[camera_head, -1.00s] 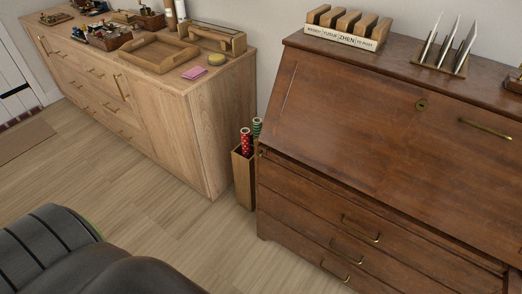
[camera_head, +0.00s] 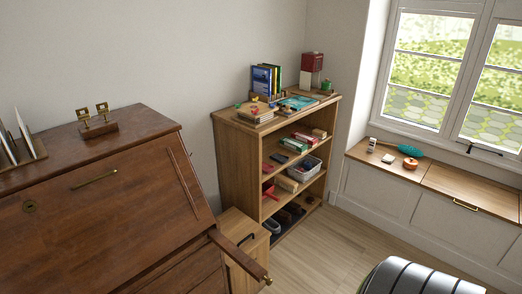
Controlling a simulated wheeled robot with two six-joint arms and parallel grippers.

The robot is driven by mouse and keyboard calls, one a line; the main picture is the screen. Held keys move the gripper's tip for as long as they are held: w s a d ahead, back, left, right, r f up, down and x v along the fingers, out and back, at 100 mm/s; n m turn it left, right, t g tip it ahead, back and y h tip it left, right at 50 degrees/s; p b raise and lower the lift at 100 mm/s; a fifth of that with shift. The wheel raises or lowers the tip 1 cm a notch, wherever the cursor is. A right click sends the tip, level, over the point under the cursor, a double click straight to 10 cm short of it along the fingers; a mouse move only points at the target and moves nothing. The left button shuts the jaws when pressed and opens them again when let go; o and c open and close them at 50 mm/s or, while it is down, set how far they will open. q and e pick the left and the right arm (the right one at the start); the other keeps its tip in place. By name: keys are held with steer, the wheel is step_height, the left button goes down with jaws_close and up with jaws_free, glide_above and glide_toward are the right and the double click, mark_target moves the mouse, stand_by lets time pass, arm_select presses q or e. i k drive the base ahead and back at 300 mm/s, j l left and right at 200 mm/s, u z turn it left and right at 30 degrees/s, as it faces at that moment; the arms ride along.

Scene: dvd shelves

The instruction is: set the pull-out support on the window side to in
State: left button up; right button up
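The dark brown slant-front desk (camera_head: 110,195) stands at the left with its sloped front closed. The pull-out support (camera_head: 238,254) on its right side, toward the window (camera_head: 445,75), sticks out forward from below the sloped front. It is a dark wooden bar with a small brass knob at its front end. The other support is outside the current view. Neither of my grippers is in view.
A small light wooden cabinet (camera_head: 243,233) stands just right of the desk, close to the support. An open bookshelf (camera_head: 237,165) is beyond it. A window bench (camera_head: 465,185) runs along the right. The floor (camera_head: 330,245) between is clear.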

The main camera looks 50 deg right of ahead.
mark_target(259, 272)
steer(key=z, duration=1.5)
steer(key=i+j+u, duration=0.2)
steer(key=j, duration=0.25)
steer(key=k, duration=0.1)
